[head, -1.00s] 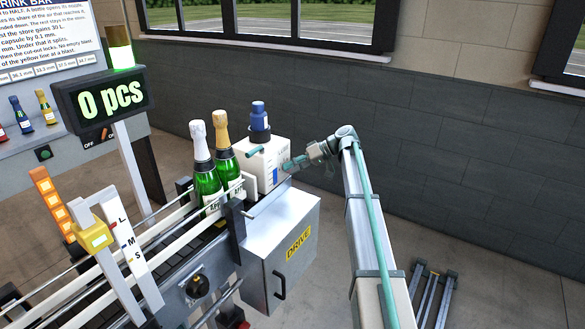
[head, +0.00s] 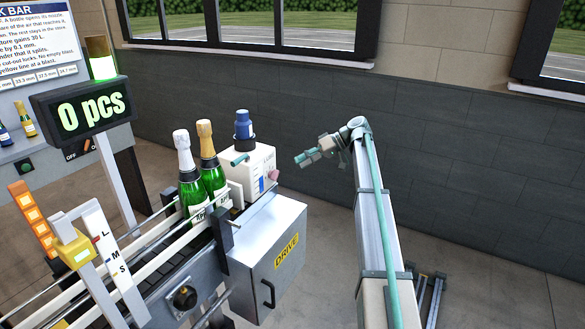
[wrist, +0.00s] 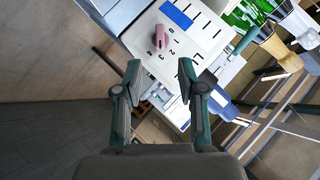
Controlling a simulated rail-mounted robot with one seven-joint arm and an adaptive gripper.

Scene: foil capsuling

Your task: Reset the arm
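My gripper (head: 303,159) is held in the air to the right of the white box with the blue-capped top (head: 243,126). In the wrist view my gripper (wrist: 158,80) has its two fingers apart with nothing between them. Beyond the fingertips is the white box's face (wrist: 195,30) with a numbered dial and a pink knob (wrist: 160,37). The pink knob also shows on the box's right side in the head view (head: 274,175). The gripper is clear of the knob and the box.
Two green bottles, one white-topped (head: 187,170) and one gold-topped (head: 211,160), stand on the conveyor beside the box. The grey DRIVE cabinet (head: 270,270) is below. A display (head: 82,110) reads 0 pcs.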

